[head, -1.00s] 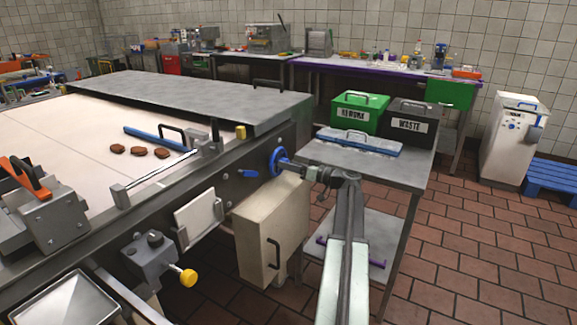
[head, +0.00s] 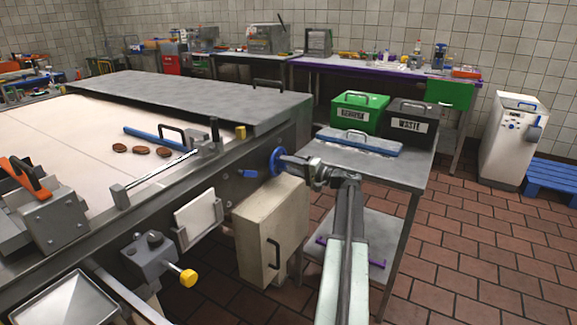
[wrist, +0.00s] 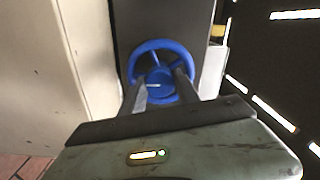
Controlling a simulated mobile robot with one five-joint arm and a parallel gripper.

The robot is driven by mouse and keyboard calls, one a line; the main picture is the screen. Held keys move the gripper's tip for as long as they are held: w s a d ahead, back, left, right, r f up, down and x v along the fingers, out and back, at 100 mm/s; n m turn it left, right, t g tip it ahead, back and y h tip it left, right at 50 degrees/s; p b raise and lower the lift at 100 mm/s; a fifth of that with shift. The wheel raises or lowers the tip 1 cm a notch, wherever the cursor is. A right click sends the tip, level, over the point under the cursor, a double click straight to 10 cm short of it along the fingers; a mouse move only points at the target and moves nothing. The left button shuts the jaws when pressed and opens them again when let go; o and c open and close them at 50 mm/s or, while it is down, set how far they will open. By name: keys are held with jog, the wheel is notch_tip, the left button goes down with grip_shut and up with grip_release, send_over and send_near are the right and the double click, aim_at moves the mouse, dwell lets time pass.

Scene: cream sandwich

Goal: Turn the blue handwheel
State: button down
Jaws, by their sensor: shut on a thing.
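The blue handwheel (head: 275,158) is on the dark side panel of the machine, just above a cream box. In the wrist view the wheel (wrist: 158,45) is seen face-on, with its round rim, spokes and a hub with a pale line on it. My gripper (wrist: 159,82) reaches it straight on, one finger on each side of the hub, and is shut on it. In the head view my gripper (head: 284,161) meets the wheel from the right and hides part of it. The exact finger contact on the hub is hard to see.
A cream box (head: 268,225) with a handle is just below the wheel. A steel side table (head: 385,175) with green and dark bins stands at the right, close to my arm. A small blue lever (head: 246,174) is left of the wheel.

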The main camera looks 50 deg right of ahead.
jog(key=m, duration=0.6)
jog(key=shift+d+m, duration=0.1)
jog(key=shift+m, duration=0.2)
jog(key=m, duration=0.6)
dwell(0.4)
jog(key=c, duration=0.9)
grip_release()
jog(key=v, duration=0.8)
